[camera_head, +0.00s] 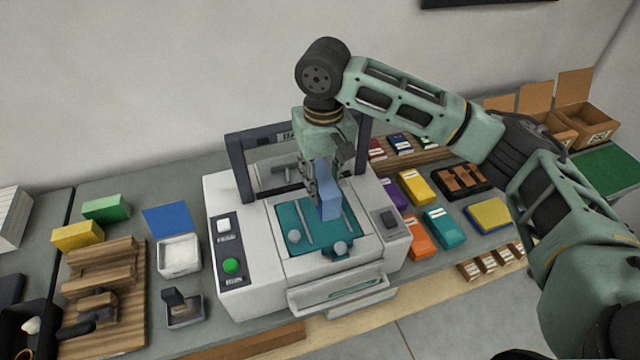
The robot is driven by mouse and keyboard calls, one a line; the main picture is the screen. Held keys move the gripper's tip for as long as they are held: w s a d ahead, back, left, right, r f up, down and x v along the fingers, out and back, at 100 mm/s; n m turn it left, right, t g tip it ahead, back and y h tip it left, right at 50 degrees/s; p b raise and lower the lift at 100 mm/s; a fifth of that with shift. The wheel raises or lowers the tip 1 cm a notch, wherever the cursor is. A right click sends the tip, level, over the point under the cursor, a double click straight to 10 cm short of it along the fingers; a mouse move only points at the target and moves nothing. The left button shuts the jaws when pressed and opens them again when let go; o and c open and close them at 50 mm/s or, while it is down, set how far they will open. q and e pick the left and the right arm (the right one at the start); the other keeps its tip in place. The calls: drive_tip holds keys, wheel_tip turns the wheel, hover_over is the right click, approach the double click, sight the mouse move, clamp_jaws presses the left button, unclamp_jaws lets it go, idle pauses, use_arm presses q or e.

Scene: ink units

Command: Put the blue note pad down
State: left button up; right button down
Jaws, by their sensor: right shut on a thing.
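The blue note pad (328,195) is a light blue upright block in the middle of the head view. My right gripper (322,188) points down and is shut on it, with its fingers covering part of its left side. The pad is over the teal bed (286,222) of a white machine (240,285). I cannot tell whether its lower end touches the bed. My left gripper is not in view.
A dark frame (240,165) stands behind the bed. Coloured blocks, including an orange one (418,238), sit to the right. A flat blue square (167,219) and white tray (179,272) are left.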

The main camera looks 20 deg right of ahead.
drive_tip(key=shift+w+a+f+p, duration=0.1)
drive_tip(key=shift+w+f+p, duration=0.2)
drive_tip(key=shift+f, duration=0.2)
drive_tip(key=shift+w+f+p, duration=0.2)
drive_tip(key=shift+w+f, duration=0.05)
drive_tip(key=shift+f, duration=0.2)
wheel_tip(320, 180, down, 2)
drive_tip(key=shift+f+p, duration=0.1)
drive_tip(key=shift+p, duration=0.35)
drive_tip(key=shift+f, duration=0.3)
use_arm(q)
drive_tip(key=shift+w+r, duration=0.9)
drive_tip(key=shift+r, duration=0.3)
use_arm(e)
drive_tip(key=shift+f, duration=0.1)
drive_tip(key=c, duration=1.6)
unclamp_jaws()
drive_tip(key=shift+c, duration=0.2)
drive_tip(key=o, duration=0.4)
drive_tip(key=shift+c, duration=0.2)
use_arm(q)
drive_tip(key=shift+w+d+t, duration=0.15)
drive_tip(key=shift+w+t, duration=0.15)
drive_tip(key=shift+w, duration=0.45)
